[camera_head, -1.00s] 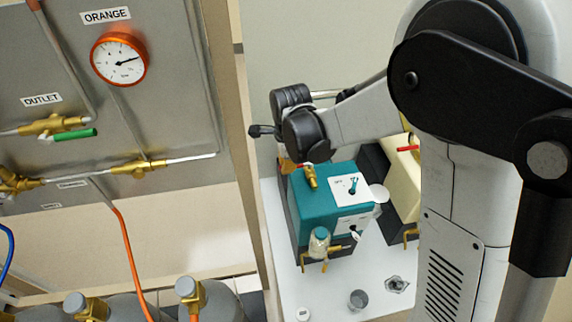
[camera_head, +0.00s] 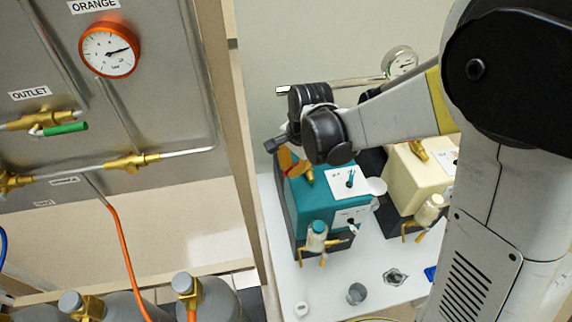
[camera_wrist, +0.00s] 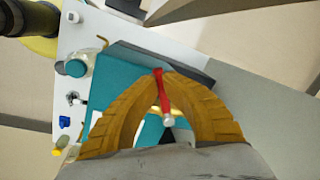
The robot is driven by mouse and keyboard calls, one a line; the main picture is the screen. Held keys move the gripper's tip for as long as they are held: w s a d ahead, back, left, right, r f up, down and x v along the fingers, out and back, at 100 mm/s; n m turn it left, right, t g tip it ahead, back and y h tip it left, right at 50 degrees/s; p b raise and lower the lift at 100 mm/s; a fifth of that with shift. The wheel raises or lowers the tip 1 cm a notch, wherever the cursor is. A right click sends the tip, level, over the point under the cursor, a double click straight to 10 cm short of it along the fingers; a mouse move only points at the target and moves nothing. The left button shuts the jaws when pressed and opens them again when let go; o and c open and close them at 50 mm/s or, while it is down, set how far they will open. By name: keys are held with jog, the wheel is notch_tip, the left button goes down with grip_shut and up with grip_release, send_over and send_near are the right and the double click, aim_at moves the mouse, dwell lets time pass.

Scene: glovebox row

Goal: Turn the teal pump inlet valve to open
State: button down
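The teal pump (camera_head: 312,206) stands on a white bench; it also shows in the wrist view (camera_wrist: 124,68). Its brass inlet valve (camera_head: 307,174) sits on top at the back left, partly hidden by my wrist. My gripper (camera_head: 290,163) has orange-yellow fingers and is at this valve. In the wrist view my gripper (camera_wrist: 161,76) has its fingertips close together on a red valve handle (camera_wrist: 163,95). The handle runs between the arched fingers to a pale round end. The valve body and the handle's exact angle are hard to tell.
A cream pump (camera_head: 415,180) stands just right of the teal one. A steel panel (camera_head: 150,90) with an orange gauge (camera_head: 109,51) is at left. Gas cylinders (camera_head: 208,297) stand below it. A small grey cup (camera_head: 356,293) is on the bench front (camera_head: 325,277).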

jog(key=n, duration=0.1)
jog(key=s+d+n, duration=0.1)
jog(key=shift+s+d+n, duration=0.1)
jog(key=shift+d+n, duration=0.2)
jog(key=shift+n, duration=0.1)
jog(key=n, duration=0.1)
jog(key=d+n+g, duration=0.1)
jog(key=shift+s+d+n+y+b, duration=0.25)
jog(key=shift+s+n+y+b, duration=0.05)
jog(key=shift+n+b, duration=0.1)
jog(key=n, duration=0.1)
jog(key=d+n, duration=0.1)
jog(key=shift+s+d+n, duration=0.1)
jog(key=shift+d+n, duration=0.2)
jog(key=shift+d+n+g, duration=0.5)
jog(key=shift+d+n, duration=0.5)
jog(key=shift+n, duration=0.6)
jog(key=c, duration=1.4)
grip_release()
jog(key=shift+c, duration=0.2)
